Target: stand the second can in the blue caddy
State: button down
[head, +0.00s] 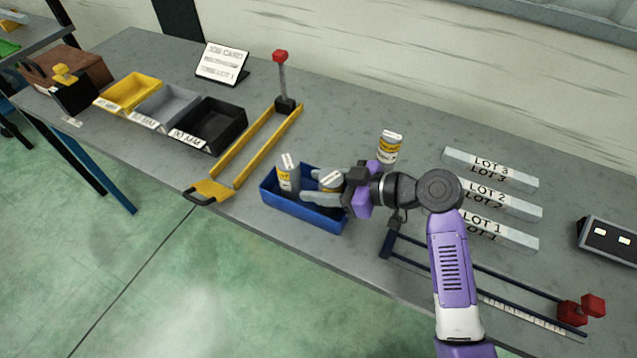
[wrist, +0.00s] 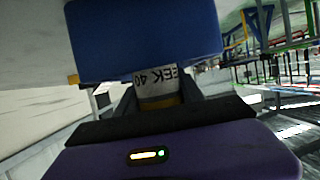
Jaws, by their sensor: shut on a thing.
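The blue caddy (head: 318,218) sits on the grey bench in the head view, and its blue wall (wrist: 145,40) fills the top of the wrist view. My gripper (head: 335,192) is at the caddy's right part, shut on a second can (head: 331,180). That held can (wrist: 158,88) shows its printed label between the fingers in the wrist view. Its lower part is hidden in the head view, so I cannot tell whether it touches the caddy floor. Another can (head: 390,147) stands on the bench behind my gripper.
Yellow, grey and black bins (head: 210,125) stand at the left. A yellow frame with a red knob (head: 280,57) lies left of the caddy. LOT blocks (head: 490,184) and a dark rail with a red knob (head: 592,305) are at the right.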

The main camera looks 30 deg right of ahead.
jog(key=shift+f, duration=0.2)
jog(key=c, duration=1)
grip_release()
jog(key=shift+r, duration=0.15)
jog(key=shift+s+d+r, duration=0.1)
jog(key=b+v, duration=0.2)
jog(key=v, duration=0.9)
jog(key=shift+s+d+r, duration=0.1)
jog(key=shift+s+d, duration=0.15)
jog(key=shift+s, duration=0.05)
